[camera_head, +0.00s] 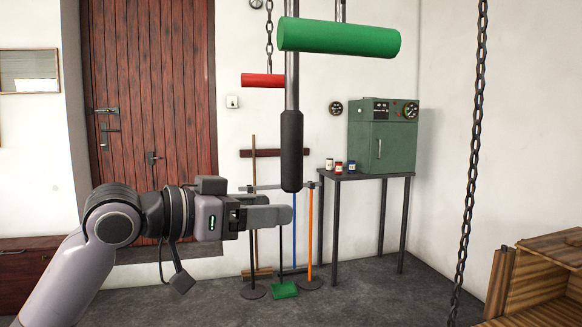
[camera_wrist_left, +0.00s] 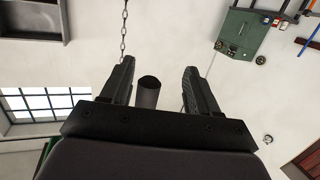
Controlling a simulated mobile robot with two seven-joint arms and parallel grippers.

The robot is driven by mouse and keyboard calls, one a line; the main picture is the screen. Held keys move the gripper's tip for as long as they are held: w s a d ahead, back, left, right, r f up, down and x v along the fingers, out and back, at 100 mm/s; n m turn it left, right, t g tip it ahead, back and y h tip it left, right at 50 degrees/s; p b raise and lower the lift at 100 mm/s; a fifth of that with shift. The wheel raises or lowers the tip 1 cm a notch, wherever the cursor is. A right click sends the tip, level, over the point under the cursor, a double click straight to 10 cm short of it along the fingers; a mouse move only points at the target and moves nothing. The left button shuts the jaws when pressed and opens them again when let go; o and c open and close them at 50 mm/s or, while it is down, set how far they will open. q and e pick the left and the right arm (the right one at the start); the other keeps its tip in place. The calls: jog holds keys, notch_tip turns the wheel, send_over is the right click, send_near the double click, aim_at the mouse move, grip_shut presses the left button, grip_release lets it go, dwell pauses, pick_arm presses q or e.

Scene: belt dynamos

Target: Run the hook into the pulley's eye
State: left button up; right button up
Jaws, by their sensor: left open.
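A dark handle (camera_head: 291,150) hangs upright on a metal rod (camera_head: 292,80) in the middle of the head view. My left gripper (camera_head: 292,200) is open at the handle's lower end. In the left wrist view the round dark end of the handle (camera_wrist_left: 148,92) shows between the two spread fingers (camera_wrist_left: 157,85), closer to the left one, with gaps on both sides. A green cylinder (camera_head: 340,39) lies level across the upper part of the rod. I cannot make out a hook or a pulley's eye. My right gripper is out of view.
A red cylinder (camera_head: 263,80) hangs near a chain (camera_head: 269,35) behind. Another chain (camera_head: 470,160) hangs at right. A green cabinet (camera_head: 383,136) and small cans stand on a table (camera_head: 365,176). A wooden crate (camera_head: 545,270) is at lower right. Poles on bases stand behind my gripper.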

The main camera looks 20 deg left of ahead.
pick_arm(q)
jog(key=h, duration=0.2)
send_near(282, 146)
jog(key=shift+m+t, duration=0.3)
jog(key=shift+m, duration=0.1)
jog(key=x, duration=0.4)
jog(key=shift+d+f, duration=0.3)
jog(key=shift+w+d+r, duration=0.15)
jog(key=shift+w+r, duration=0.05)
jog(key=shift+w, duration=0.05)
jog(key=p+x, duration=0.1)
jog(key=x, duration=0.4)
jog(key=shift+p+x, duration=0.35)
jog(key=shift+x, duration=0.4)
jog(key=shift+f, duration=0.15)
grip_shut()
